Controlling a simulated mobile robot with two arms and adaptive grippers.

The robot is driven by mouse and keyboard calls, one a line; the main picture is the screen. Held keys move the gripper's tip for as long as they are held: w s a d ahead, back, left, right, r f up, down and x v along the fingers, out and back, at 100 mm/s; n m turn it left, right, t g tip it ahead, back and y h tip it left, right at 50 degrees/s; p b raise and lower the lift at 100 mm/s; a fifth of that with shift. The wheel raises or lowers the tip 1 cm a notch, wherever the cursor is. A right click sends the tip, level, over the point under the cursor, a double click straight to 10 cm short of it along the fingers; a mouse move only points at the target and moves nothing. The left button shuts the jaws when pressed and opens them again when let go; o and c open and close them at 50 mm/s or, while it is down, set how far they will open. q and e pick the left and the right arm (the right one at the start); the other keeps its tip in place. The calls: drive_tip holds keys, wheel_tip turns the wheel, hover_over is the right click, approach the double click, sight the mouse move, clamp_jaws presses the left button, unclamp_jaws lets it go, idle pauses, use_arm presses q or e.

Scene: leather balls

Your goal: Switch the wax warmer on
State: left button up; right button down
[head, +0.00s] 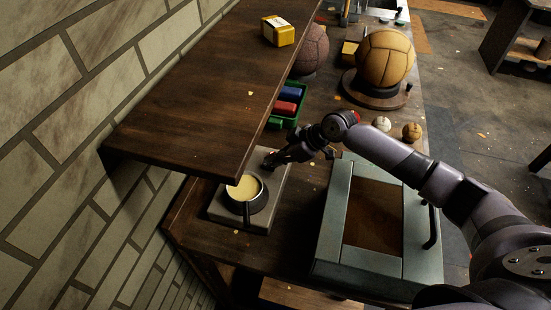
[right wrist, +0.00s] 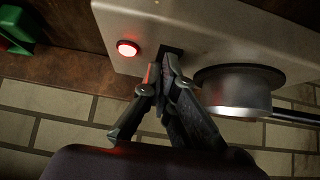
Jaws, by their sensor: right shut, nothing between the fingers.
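The wax warmer (head: 275,192) is a pale grey slab under the wooden shelf, with a dark pot (head: 245,206) of yellow wax on it. In the right wrist view, the warmer's grey face (right wrist: 220,38) carries a glowing red lamp (right wrist: 128,48) and a small dark slot or switch (right wrist: 172,51), mostly behind my fingertips. My right gripper (head: 270,160) is shut and empty at the warmer's far end. In the right wrist view its tips (right wrist: 170,62) are at the dark switch; contact cannot be told. The pot (right wrist: 238,90) is beside the fingers. My left gripper is out of view.
The wooden shelf (head: 195,95) overhangs the warmer, with a yellow box (head: 278,31) on it. A grey-green case (head: 335,222) stands to the right under my arm. Beyond are a green tray (head: 291,122), small balls (head: 411,131) and a large leather ball (head: 386,57) on a stand.

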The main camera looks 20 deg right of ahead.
drive_tip(key=shift+a, duration=0.1)
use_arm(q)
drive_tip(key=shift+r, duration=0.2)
use_arm(e)
drive_tip(key=shift+w+a+r, duration=0.3)
drive_tip(key=shift+w+a, duration=0.15)
drive_tip(key=shift+a, duration=0.1)
